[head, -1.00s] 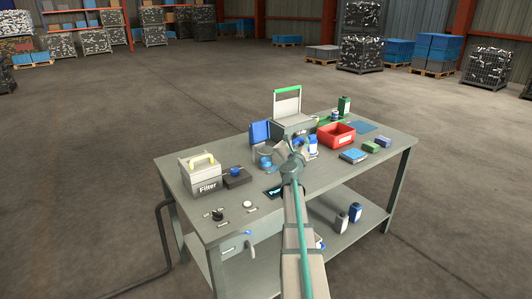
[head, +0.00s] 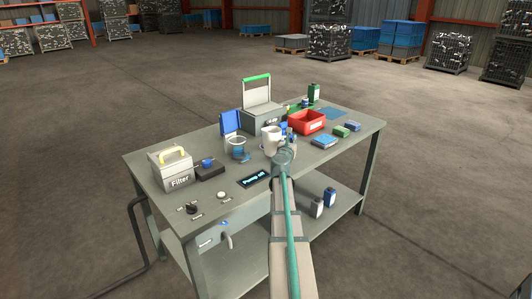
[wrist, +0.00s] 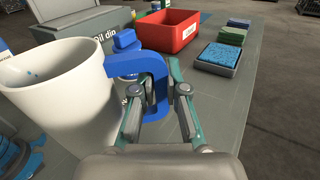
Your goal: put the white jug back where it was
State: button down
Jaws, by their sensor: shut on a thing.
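The white jug (head: 269,139) is upright around the middle of the workbench, just left of my gripper (head: 284,148) in the head view. In the wrist view the jug (wrist: 62,95) fills the left side, its open mouth up and a few blue specks inside. Its blue handle (wrist: 125,67) reaches right, between the fingers of my gripper (wrist: 152,85), which is shut on it. The jug's base is out of sight in the wrist view, and I cannot tell whether it touches the bench.
A clear beaker with blue contents (head: 237,149) stands left of the jug. A "Pump off" display (head: 254,180) lies in front. A blue-capped bottle (wrist: 124,42) and grey "Oil dip" box (wrist: 98,22) are close behind. A red bin (head: 307,122) is right. Bare bench (head: 340,155) lies front right.

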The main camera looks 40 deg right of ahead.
jog(key=s+a+r+p, duration=0.4)
jog(key=s+r, duration=0.2)
jog(key=s, duration=0.2)
jog(key=s+a+r+p, duration=0.3)
jog(key=s+a+r, duration=0.2)
jog(key=s, duration=0.2)
jog(key=shift+w+d+f+b, duration=1.55)
jog(key=shift+d+f, duration=0.2)
jog(key=shift+f, duration=0.4)
jog(key=shift+w+d+f+b, duration=1.55)
jog(key=shift+d+f, duration=0.2)
jog(key=shift+f, duration=0.45)
jog(key=shift+w+d+f+b, duration=1.55)
jog(key=shift+d+f, duration=0.2)
jog(key=shift+f, duration=0.4)
jog(key=shift+f, duration=0.15)
jog(key=c, duration=1.2)
grip_release()
